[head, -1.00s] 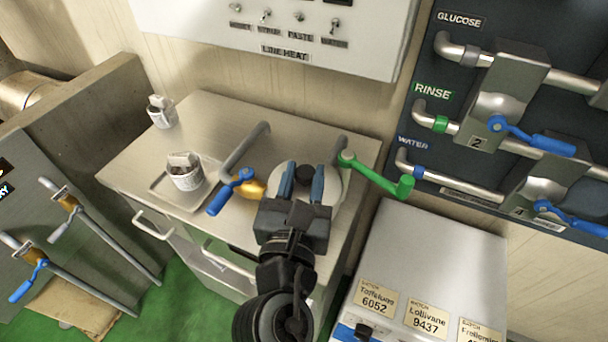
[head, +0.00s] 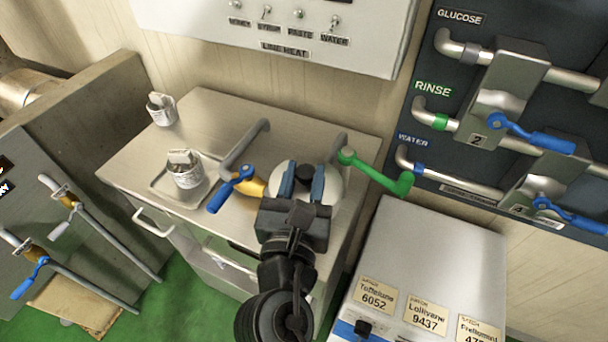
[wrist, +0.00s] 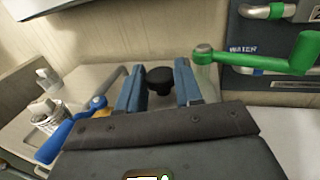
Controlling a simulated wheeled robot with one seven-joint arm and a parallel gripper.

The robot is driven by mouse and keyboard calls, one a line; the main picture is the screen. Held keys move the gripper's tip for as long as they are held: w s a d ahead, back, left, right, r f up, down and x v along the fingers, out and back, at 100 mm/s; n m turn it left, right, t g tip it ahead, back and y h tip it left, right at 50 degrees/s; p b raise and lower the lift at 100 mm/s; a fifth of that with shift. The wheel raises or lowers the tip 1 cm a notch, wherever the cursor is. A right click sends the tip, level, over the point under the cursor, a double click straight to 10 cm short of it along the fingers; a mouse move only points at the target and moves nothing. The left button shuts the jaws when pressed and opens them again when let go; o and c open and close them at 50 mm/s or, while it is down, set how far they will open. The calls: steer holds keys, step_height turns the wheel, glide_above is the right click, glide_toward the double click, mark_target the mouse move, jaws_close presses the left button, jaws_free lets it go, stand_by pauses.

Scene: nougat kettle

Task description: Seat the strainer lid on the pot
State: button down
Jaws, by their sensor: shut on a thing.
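The strainer lid (head: 334,186) is a pale round disc with a black knob (head: 305,173), at the right part of the steel counter. My gripper (head: 303,182) has its blue fingers on either side of the knob and is shut on the lid. The knob also shows between the fingers in the wrist view (wrist: 160,80). My gripper and wrist hide the near part of the lid. I cannot make out a pot rim under the lid, nor whether the lid is seated or held above it.
A blue-handled valve (head: 232,188) is left of my gripper, and a green lever (head: 380,174) is close on the right. A paper-filled cup (head: 185,172) stands on a tray (head: 163,186); another cup (head: 160,109) stands behind. The counter's back middle (head: 205,120) is clear.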

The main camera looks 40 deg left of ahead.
steer(key=shift+c, duration=0.9)
jaws_free()
steer(key=shift+r+p, duration=2.75)
steer(key=shift+r, duration=1.25)
